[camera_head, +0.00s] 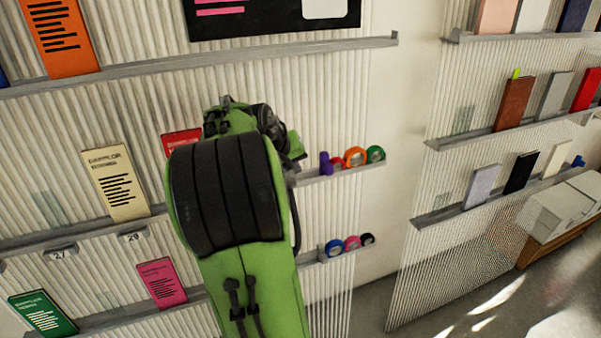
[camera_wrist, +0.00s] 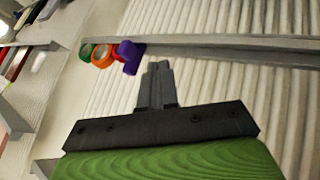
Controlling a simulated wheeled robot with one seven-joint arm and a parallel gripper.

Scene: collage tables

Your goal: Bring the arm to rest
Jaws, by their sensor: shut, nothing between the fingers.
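My green and black arm (camera_head: 250,270) rises in front of the ribbed wall panel in the head view and hides part of its shelves. My gripper (camera_wrist: 158,72) shows in the wrist view with its two grey fingers together. It is shut and empty. Its fingertips point toward the panel, just below a grey shelf ledge, and whether they touch anything cannot be told. In the head view the fingers are hidden behind the arm.
Tape rolls and a purple item (camera_head: 325,164) stand on a shelf right of my arm, with more rolls (camera_head: 351,243) below. Cards, including a cream one (camera_head: 116,182) and a pink one (camera_head: 161,282), stand on the left shelves. Another shelved panel is at right, beside a whitish box (camera_head: 562,211).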

